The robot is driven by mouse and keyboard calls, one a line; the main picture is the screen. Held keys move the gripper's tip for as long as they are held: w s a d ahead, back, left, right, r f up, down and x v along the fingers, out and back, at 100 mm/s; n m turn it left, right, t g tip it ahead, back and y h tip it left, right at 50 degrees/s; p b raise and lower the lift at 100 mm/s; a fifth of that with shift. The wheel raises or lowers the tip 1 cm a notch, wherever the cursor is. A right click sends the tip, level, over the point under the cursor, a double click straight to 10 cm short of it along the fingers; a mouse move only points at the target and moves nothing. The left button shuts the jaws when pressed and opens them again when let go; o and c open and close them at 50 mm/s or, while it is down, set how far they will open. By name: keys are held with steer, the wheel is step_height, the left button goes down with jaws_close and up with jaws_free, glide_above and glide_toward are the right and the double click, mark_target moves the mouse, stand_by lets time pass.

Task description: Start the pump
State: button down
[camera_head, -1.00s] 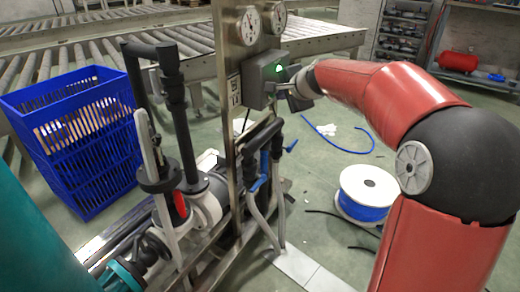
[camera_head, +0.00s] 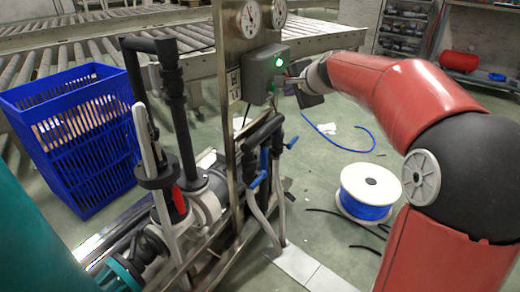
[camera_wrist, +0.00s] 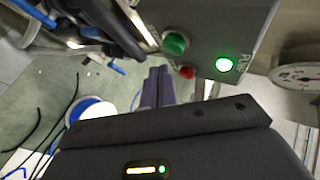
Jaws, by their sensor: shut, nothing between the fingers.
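The grey control box (camera_head: 260,76) is mounted on the steel post of the pump skid. Its round lamp (camera_head: 279,62) glows bright green, and the lit lamp also shows in the wrist view (camera_wrist: 224,64). In the wrist view the box has a green button (camera_wrist: 175,43) and a small red button (camera_wrist: 187,72) beside the lamp. My gripper (camera_wrist: 157,88) is shut and empty, its fingers close together just off the box face, near the buttons. In the head view my gripper (camera_head: 291,80) is right of the box, with a small gap. Pump piping (camera_head: 205,185) is below left.
Pressure gauges (camera_head: 249,22) sit above the box. Blue-handled valves (camera_head: 259,179) and dark pipes are below it. A blue crate (camera_head: 75,140) stands at left, and a cable spool (camera_head: 368,193) on the floor at right. Roller conveyors run behind.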

steer(key=s+d+b, duration=0.1)
steer(key=d, duration=0.1)
steer(key=s+d+b, duration=0.1)
steer(key=shift+s+d, duration=0.35)
steer(key=shift+s, duration=0.05)
steer(key=shift+b, duration=0.3)
